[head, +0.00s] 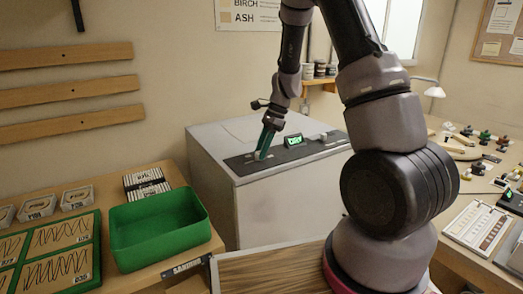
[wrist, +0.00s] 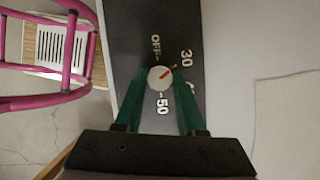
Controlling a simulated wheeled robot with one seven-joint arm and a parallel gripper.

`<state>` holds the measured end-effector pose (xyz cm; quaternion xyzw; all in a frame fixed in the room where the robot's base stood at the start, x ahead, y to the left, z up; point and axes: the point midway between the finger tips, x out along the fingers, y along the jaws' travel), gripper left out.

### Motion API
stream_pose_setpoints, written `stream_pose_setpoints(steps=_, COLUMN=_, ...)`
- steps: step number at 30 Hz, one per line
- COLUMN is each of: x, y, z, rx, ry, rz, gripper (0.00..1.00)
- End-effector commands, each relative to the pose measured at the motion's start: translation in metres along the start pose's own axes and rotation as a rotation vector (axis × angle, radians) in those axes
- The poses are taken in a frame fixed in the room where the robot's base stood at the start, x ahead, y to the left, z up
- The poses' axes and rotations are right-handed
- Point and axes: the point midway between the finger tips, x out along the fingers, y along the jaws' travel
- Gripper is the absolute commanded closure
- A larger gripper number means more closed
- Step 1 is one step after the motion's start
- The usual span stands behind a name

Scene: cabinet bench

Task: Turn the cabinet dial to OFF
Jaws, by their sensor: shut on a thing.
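The cabinet dial (wrist: 156,84) is a small round pale knob with a red pointer line, on the dark panel (wrist: 127,25) of the white cabinet (head: 285,207). In the wrist view the pointer angles up and right, toward the 30 mark and away from OFF, which is printed above the dial. A 50 is printed below it, and another mark is partly hidden by the right finger. My gripper (wrist: 161,76) has its green fingers on both sides of the dial, shut on it. In the head view my gripper (head: 266,146) points down at the panel's left part.
A small lit green display (head: 294,141) and another pale knob (head: 323,136) sit farther right on the panel. A green tray (head: 160,243) stands on the bench left of the cabinet. A pink frame (wrist: 50,103) shows at the left in the wrist view.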

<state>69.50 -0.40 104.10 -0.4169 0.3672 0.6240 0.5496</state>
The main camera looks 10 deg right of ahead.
Motion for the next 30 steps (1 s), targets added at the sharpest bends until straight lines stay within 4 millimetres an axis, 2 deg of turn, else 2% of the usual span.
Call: stream_pose_setpoints(steps=30, x=0.0007, y=-0.0055, z=0.0014, rx=-0.778, ry=0.001, rz=0.321, gripper=1.00)
